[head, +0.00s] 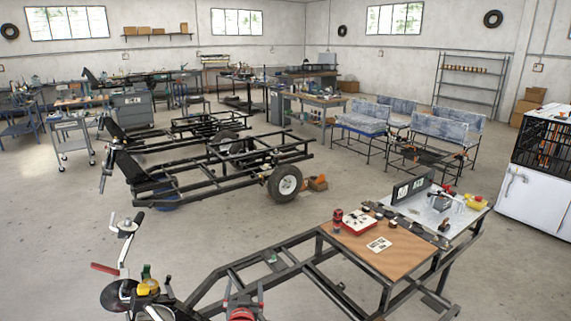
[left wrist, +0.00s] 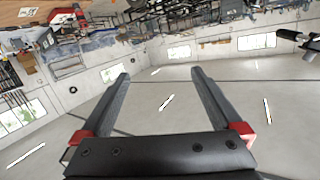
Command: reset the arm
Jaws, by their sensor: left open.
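My left gripper (head: 244,288) shows at the bottom of the head view, with two dark upright fingers and red at their base. In the left wrist view the gripper (left wrist: 160,75) has its two grey fingers wide apart with nothing between them. That view is upside down, and the fingers point toward the upper wall and ceiling. In the head view the gripper is in front of the near black frame (head: 285,252) of a vehicle; I cannot tell whether they touch. My right gripper is in neither view.
A brown board (head: 378,247) with small parts lies on the near frame, beside a metal plate (head: 437,213). A handlebar (head: 127,228) rises at lower left. Another wheeled frame (head: 215,172) stands beyond. A white cabinet (head: 535,195) is at right. Open floor lies between them.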

